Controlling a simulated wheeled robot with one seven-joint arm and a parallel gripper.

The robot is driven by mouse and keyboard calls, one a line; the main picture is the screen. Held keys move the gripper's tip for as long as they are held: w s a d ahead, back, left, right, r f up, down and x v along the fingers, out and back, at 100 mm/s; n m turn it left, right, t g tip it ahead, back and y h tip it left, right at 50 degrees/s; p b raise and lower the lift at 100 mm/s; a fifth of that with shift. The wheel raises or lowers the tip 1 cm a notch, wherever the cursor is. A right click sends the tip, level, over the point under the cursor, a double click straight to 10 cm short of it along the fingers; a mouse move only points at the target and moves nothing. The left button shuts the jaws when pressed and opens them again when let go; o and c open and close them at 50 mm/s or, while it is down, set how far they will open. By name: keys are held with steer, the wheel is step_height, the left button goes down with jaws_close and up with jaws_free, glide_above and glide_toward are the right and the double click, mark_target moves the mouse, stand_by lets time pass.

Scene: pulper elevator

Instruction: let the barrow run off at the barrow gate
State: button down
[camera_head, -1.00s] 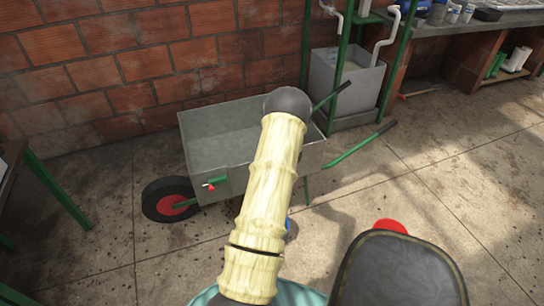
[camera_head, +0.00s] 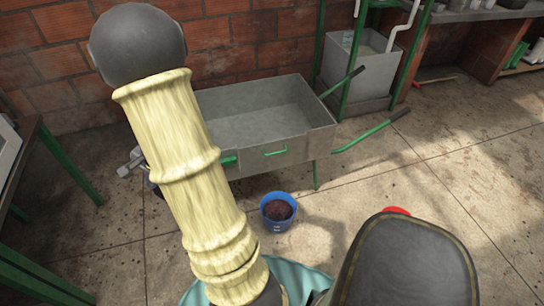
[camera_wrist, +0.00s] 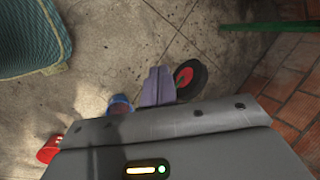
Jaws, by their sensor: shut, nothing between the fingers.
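The grey metal barrow (camera_head: 250,130) with green handles stands by the brick wall, its tray upright and looking empty. A green handle (camera_head: 275,151) is on its near side. My arm hides its wheel end and whatever fitting is there in the head view; the black and red wheel (camera_wrist: 189,80) shows in the wrist view. My gripper (camera_head: 128,168) is at the wheel end, left of the tray, partly behind my arm. In the wrist view my gripper (camera_wrist: 158,80) is shut and empty, beside the wheel. I cannot tell whether it touches the barrow.
A blue bucket (camera_head: 279,222) with dark brown contents stands on the floor in front of the barrow; it also shows in the wrist view (camera_wrist: 120,104). A green-legged table (camera_head: 68,165) is at left. A grey sink (camera_head: 357,80) stands behind right.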

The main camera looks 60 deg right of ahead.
steer(key=s+a+r+n+h, duration=0.1)
steer(key=s+a+r+n, duration=0.1)
steer(key=s+a+n, duration=0.3)
steer(key=s+a+r+n+g, duration=0.1)
steer(key=s+a+r+n, duration=0.2)
steer(key=a+n, duration=0.8)
steer(key=s+n, duration=0.1)
steer(key=s, duration=0.1)
steer(key=shift+s+g+h, duration=0.3)
steer(key=shift+h, duration=0.1)
steer(key=shift+r, duration=0.1)
